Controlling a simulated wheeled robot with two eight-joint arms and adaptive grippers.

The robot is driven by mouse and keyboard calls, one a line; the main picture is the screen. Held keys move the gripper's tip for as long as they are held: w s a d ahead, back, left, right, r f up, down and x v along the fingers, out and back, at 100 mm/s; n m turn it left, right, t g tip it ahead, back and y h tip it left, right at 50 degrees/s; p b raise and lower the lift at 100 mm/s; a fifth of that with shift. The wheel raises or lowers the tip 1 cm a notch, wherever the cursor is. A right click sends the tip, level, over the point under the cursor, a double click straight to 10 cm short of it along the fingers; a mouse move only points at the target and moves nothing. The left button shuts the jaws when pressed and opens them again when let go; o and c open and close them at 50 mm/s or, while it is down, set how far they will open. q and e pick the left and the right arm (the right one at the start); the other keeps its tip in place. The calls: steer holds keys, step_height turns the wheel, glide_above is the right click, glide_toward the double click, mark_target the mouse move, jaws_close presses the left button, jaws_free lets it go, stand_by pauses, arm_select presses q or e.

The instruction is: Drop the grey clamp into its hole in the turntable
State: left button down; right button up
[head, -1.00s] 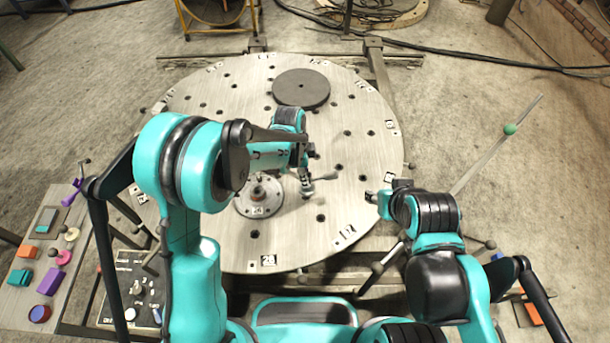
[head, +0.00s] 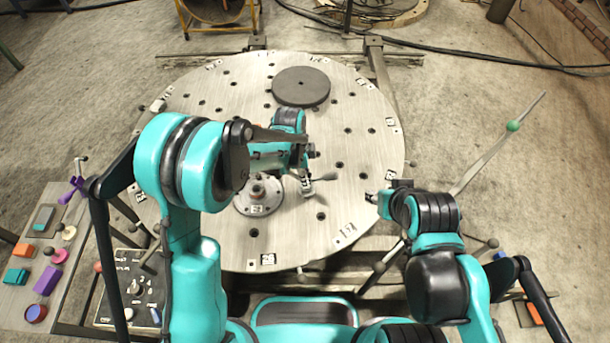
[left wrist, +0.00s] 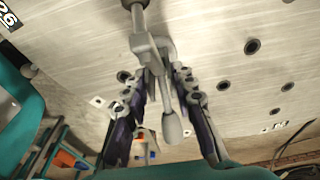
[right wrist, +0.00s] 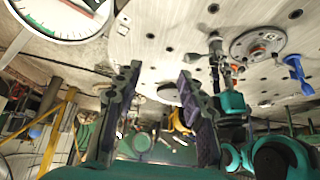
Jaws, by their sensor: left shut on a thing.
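The grey clamp (head: 307,186) is held by my left gripper (head: 304,174) above the turntable (head: 365,150), right of the round flange. In the left wrist view, the fingers (left wrist: 160,85) close on the clamp's body (left wrist: 146,42). Its knobbed handle (left wrist: 172,128) hangs between them. Several dark holes show in the turntable, one just below and right of the clamp (head: 320,216). I cannot tell which is the clamp's own, nor the exact gap beneath it. My right gripper (head: 371,198) is at the turntable's right edge; its fingers (right wrist: 158,100) are apart and empty.
The round flange (head: 272,198) stands on the turntable near the clamp. A dark disc (head: 301,86) lies toward the back. A side table (head: 58,295) with small coloured parts and a control box (head: 112,290) are at the left.

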arm_select(q)
steer(key=shift+f+b, duration=1.2)
steer(key=shift+f, duration=0.3)
steer(key=c, duration=1.5)
jaws_free()
steer(key=shift+r, duration=0.1)
steer(key=shift+c, duration=0.2)
steer(key=shift+r+p, duration=2.5)
steer(key=shift+r, duration=1.25)
